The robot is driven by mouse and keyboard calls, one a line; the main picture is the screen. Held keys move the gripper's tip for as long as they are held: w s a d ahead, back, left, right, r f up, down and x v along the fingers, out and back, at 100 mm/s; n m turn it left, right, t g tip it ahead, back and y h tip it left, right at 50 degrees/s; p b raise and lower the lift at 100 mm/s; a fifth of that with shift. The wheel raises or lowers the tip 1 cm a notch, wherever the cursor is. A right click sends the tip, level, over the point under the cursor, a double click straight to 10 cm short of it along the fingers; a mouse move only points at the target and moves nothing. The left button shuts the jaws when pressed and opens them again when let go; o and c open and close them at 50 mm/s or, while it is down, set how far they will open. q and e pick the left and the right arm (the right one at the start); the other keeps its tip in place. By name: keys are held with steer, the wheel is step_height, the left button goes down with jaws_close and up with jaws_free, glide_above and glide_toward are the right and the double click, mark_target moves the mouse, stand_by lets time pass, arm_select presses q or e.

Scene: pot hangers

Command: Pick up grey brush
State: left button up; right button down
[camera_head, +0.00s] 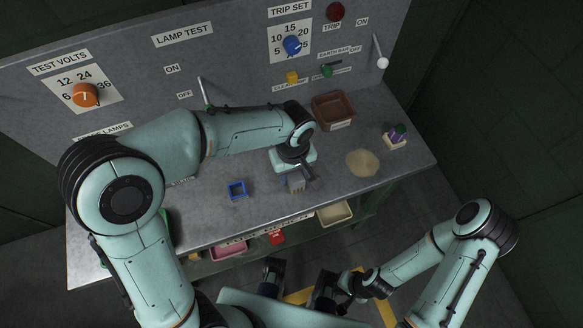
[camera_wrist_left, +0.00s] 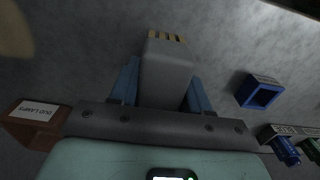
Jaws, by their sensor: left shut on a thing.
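The grey brush (camera_wrist_left: 167,70) is a pale grey block with a row of tan bristles at its top end in the left wrist view. My left gripper (camera_wrist_left: 160,88) is shut on it, with one blue finger on each side. In the head view my left gripper (camera_head: 303,177) is over the middle-right of the bench, and part of the grey brush (camera_head: 296,184) shows beneath it. I cannot tell whether the brush touches the bench. My right gripper (camera_head: 322,292) is low, in front of the bench, and its fingers are not clear.
A small blue square holder (camera_head: 237,190) stands left of the brush. A brown bin (camera_head: 334,110), a round tan patch (camera_head: 362,163) and a pale block with a purple-and-green top (camera_head: 396,138) are to the right. The grey bench (camera_head: 205,225) backs onto a panel with knobs and levers.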

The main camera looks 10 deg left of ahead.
arm_select(q)
steer(key=shift+r, duration=0.15)
step_height(320, 180, up, 20)
steer(key=p, duration=0.3)
steer(key=o, duration=0.4)
steer(key=shift+c, duration=1.1)
steer(key=shift+f+p, duration=0.2)
steer(key=shift+p, duration=0.1)
